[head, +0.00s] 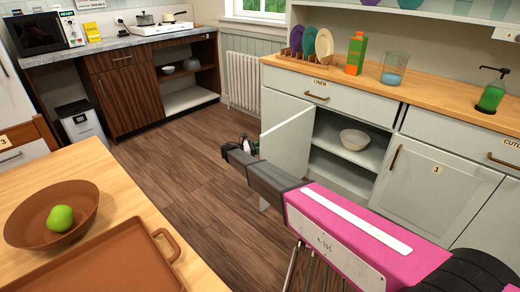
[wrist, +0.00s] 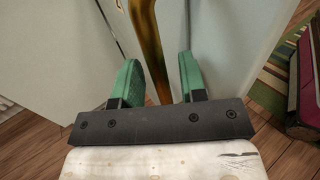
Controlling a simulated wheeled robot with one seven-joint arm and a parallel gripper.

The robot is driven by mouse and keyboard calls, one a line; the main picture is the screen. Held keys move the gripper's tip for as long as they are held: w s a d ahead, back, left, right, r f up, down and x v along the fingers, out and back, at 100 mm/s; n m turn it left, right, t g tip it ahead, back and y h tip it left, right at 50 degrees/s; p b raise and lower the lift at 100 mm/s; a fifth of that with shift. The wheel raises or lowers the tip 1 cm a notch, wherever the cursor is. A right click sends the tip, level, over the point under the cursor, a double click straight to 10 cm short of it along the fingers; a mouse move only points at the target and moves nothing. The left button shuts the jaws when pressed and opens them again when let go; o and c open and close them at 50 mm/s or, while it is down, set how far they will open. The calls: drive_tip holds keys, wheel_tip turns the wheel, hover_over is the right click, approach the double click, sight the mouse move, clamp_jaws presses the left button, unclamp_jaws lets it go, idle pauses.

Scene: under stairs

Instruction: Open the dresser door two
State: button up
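The dresser (head: 340,88) is pale grey with a wooden top. Its left door (head: 287,141) stands swung open, and no number shows on its visible face. Door one (head: 433,186), labelled 1, is closed on the right. My gripper (head: 250,146) is at the outer side of the open door. In the wrist view, the green fingers of my gripper (wrist: 160,60) are apart, with the brass handle (wrist: 146,30) between them, nearer the left finger. There is a gap to the right finger, and I cannot tell whether the left one touches.
A white bowl (head: 354,139) sits on a shelf inside the open compartment. A table with a brown bowl (head: 30,226) and a tray (head: 110,265) is at the left front. A radiator (head: 243,82) stands at the back.

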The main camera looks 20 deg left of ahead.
drive_tip(key=v, duration=1)
drive_tip(key=shift+s+a, duration=0.25)
drive_tip(key=shift+a, duration=0.05)
drive_tip(key=shift+s+f, duration=0.1)
